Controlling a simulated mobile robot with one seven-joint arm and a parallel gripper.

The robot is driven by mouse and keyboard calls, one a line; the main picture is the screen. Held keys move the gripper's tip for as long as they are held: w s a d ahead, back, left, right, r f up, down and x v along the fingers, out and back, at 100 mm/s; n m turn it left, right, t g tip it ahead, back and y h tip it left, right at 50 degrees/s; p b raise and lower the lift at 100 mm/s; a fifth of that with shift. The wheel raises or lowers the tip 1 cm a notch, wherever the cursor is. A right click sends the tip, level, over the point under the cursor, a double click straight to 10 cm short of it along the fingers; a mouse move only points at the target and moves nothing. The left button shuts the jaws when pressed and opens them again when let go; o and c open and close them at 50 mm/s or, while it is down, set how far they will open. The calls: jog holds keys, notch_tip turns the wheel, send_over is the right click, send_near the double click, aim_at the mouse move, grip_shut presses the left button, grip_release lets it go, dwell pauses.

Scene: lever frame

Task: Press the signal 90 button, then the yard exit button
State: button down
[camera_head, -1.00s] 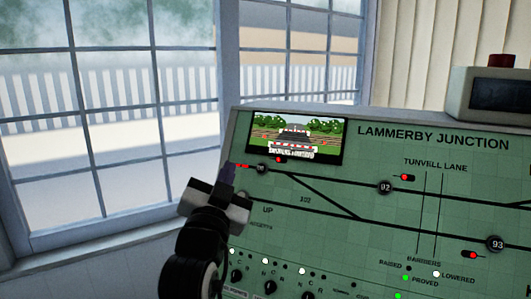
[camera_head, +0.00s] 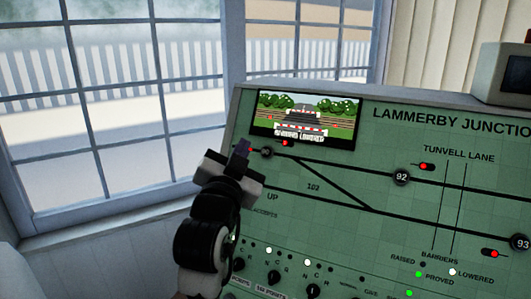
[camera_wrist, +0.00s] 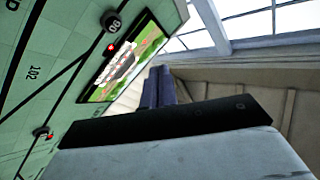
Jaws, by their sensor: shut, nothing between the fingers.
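The signal 90 button is a round dark button at the left end of the upper track line on the green panel. It shows small in the head view (camera_head: 267,151) and reads "90" in the wrist view (camera_wrist: 112,22). My gripper (camera_head: 243,148) is shut and empty. In the head view its tip appears just left of the button, near the panel's left edge. In the wrist view the fingers (camera_wrist: 158,87) point up past the screen, and the button is apart from them to the upper left. I cannot pick out the yard exit button.
A display screen (camera_head: 304,115) sits above the button. Round buttons 92 (camera_head: 401,177) and 93 (camera_head: 520,243) lie to the right. Several knobs and lamps line the lower panel. A grey box (camera_head: 502,73) stands on top at right. Windows (camera_head: 100,110) are behind at left.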

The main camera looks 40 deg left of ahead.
jog(key=w+f, duration=0.1)
jog(key=w, duration=0.1)
jog(key=w+a+f+b, duration=0.1)
jog(key=w, duration=0.1)
jog(key=w+f+b, duration=0.1)
jog(key=w+f, duration=0.1)
jog(key=w, duration=0.1)
jog(key=shift+a, duration=0.25)
jog(key=shift+w, duration=0.1)
dwell(1.8)
jog(key=shift+w+a+f, duration=0.1)
jog(key=shift+w+f, duration=0.05)
jog(key=shift+w, duration=0.1)
jog(key=shift+w+a+f+b, duration=0.1)
jog(key=shift+w+f+b, duration=0.1)
jog(key=shift+w+b, duration=0.2)
dwell(0.8)
jog(key=shift+s, duration=0.1)
jog(key=shift+s+d+r, duration=0.2)
jog(key=shift+s+r, duration=0.2)
jog(key=shift+s, duration=0.25)
jog(key=shift+s+d+r+p, duration=0.15)
jog(key=shift+s+r+p, duration=0.2)
jog(key=shift+s, duration=0.4)
jog(key=shift+s+d+r+p, duration=0.15)
jog(key=shift+s+r, duration=0.3)
jog(key=shift+s, duration=0.25)
jog(key=shift+s+d+r+p, duration=0.2)
jog(key=shift+s+r, duration=0.2)
jog(key=shift+s, duration=0.35)
